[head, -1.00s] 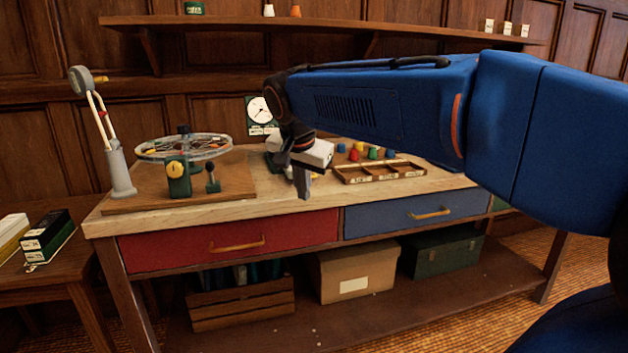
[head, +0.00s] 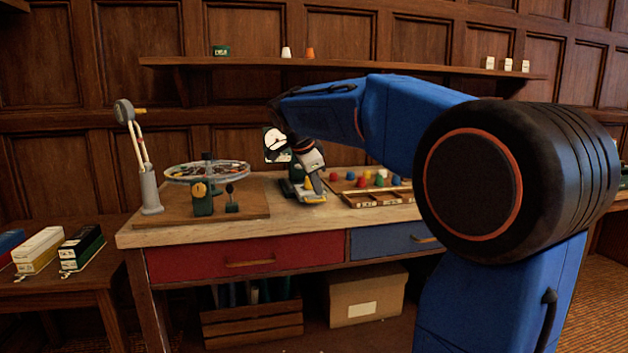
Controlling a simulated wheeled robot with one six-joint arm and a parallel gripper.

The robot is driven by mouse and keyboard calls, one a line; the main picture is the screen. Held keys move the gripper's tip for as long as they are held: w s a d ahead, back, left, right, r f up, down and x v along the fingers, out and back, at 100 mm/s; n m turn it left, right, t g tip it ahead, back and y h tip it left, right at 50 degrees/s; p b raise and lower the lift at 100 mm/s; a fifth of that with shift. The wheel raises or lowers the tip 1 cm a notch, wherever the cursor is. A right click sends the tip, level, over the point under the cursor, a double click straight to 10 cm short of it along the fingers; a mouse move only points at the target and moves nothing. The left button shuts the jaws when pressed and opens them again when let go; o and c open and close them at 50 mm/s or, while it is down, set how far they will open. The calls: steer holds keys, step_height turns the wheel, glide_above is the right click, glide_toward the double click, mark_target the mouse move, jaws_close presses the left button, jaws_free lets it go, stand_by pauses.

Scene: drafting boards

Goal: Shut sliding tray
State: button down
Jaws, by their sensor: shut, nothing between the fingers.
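My gripper (head: 319,185) is shut and empty, pointing down over the bench top. It is at a small green and grey device (head: 296,188) with a pale, flat tray-like part (head: 311,198) at its front and a yellow piece on it. My fingers partly cover the device, so I cannot tell how far the tray part is out or whether I touch it. The red drawer (head: 205,260) looks flush in the bench front. The blue drawer (head: 380,241) also looks flush, but my arm covers its right part.
A round glass-topped instrument (head: 207,172) on a wooden board and a grey jointed stand (head: 150,190) are at left. A compartmented wooden tray (head: 372,199) and several coloured pieces are right of the device. A crate (head: 252,325) and cardboard box (head: 368,297) sit below.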

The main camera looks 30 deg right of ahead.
mark_target(307, 182)
steer(key=w+d+f, duration=0.2)
steer(key=w+f, duration=0.1)
steer(key=w+d+f, duration=0.1)
steer(key=f, duration=0.1)
steer(key=shift+w, duration=0.2)
steer(key=shift+w+d, duration=0.15)
steer(key=shift+w, duration=0.4)
steer(key=shift+w, duration=0.1)
steer(key=shift+w+d+f, duration=0.1)
steer(key=shift+w, duration=0.2)
steer(key=w+d, duration=0.1)
steer(key=w, duration=0.3)
steer(key=w+d, duration=0.1)
steer(key=w, duration=0.4)
steer(key=w+d, duration=0.2)
steer(key=w, duration=0.3)
steer(key=shift+s, duration=0.2)
